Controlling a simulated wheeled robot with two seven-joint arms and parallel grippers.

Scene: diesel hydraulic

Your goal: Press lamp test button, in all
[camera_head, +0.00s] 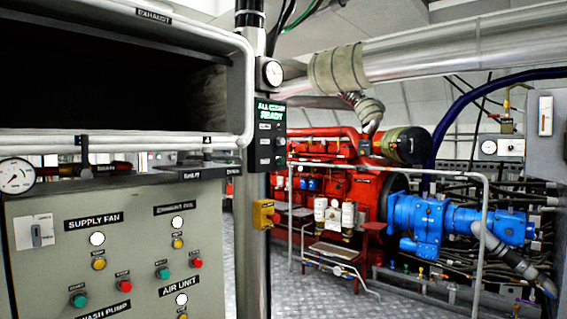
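A grey control panel (40,280) fills the lower left, labelled SUPPLY FAN, AIR UNIT and WASH PUMP. It carries white round lamps (97,239), yellow round pieces (99,264), green buttons (79,300) and red buttons (123,285). I cannot read any label as lamp test. A dark sign box (270,135) on the grey post shows a green READY line and small marked plates below it. A yellow box (263,214) sits lower on the post. Neither of my grippers is in view.
The grey post (250,270) stands right of the panel. A dark open duct (110,70) is above the panel. A grey handrail (484,220) stands before a red engine (330,190) and blue pump (420,225). Some metal floor (300,300) is clear.

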